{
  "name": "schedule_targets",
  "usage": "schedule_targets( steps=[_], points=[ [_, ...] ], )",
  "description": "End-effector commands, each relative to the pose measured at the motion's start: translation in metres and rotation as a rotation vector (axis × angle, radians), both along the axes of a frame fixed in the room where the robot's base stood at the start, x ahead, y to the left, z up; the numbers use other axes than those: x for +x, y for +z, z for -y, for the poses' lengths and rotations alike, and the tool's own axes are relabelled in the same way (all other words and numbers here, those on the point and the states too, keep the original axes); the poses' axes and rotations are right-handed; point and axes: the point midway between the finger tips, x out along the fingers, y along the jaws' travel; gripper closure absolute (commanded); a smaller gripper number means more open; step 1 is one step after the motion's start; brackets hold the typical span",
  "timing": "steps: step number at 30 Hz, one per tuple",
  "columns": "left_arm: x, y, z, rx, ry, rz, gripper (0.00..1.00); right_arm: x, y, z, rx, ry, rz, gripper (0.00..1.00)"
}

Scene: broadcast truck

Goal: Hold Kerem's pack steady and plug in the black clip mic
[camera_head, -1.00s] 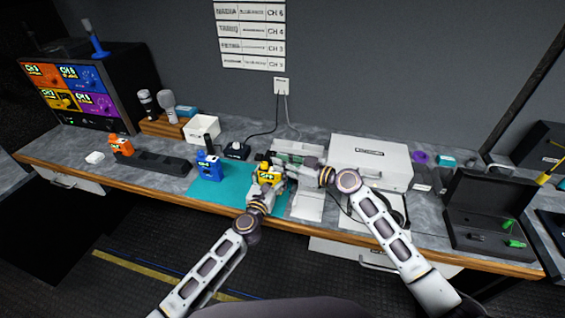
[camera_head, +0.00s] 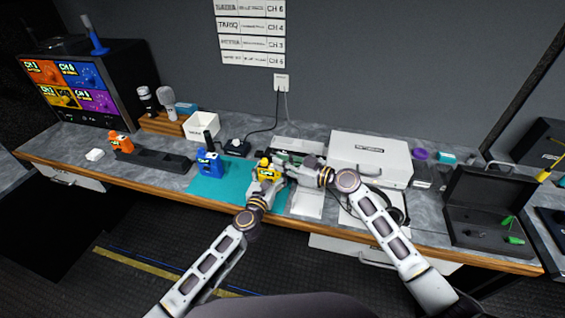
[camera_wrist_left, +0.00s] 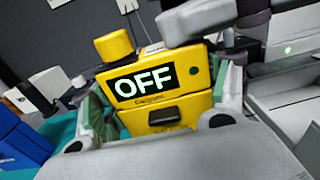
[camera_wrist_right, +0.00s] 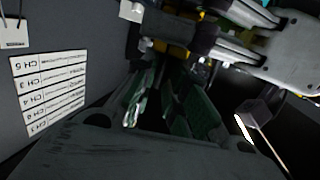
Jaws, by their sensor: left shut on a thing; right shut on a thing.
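The yellow pack (camera_head: 267,173) stands upright over the teal mat (camera_head: 235,182). Its display reads OFF in the left wrist view (camera_wrist_left: 146,84), with a yellow knob on top. My left gripper (camera_wrist_left: 160,115) is shut on the pack, one finger at each side. My right gripper (camera_head: 296,170) is beside the pack's top, to its right. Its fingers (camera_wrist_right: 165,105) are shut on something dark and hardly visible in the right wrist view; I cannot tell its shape. The pack shows partly there (camera_wrist_right: 172,48). Whether a plug sits in the pack's socket is hidden.
A blue pack (camera_head: 210,165) stands left of the yellow one, and an orange pack (camera_head: 121,143) is further left by a black charging tray (camera_head: 160,161). A grey-white case (camera_head: 370,158) stands behind right. An open black case (camera_head: 490,215) is at the right.

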Motion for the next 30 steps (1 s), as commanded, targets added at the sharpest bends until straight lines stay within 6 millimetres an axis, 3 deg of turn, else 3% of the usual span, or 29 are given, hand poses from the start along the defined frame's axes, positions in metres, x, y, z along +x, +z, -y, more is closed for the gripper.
schedule_targets(
  steps=[5, 6, 12, 23, 30],
  points=[
    [0.0, 0.0, 0.0, 0.0, 0.0, 0.0, 0.56, 0.0, -0.004, 0.0, -0.002, 0.001, -0.004, 0.98],
    [0.0, 0.0, 0.0, 0.0, 0.0, 0.0, 0.56, -0.001, -0.004, 0.0, -0.003, 0.001, -0.005, 0.83],
    [0.0, 0.0, 0.0, 0.0, -0.001, 0.0, 0.56, -0.001, -0.005, 0.0, -0.004, 0.002, -0.005, 0.61],
    [0.0, 0.0, 0.0, 0.0, 0.0, 0.0, 0.56, -0.002, -0.006, 0.0, -0.005, 0.004, -0.008, 0.61],
    [0.0, 0.0, 0.0, -0.001, 0.0, 0.0, 0.55, -0.009, -0.006, 0.011, -0.006, 0.002, -0.008, 0.61]
  ],
)
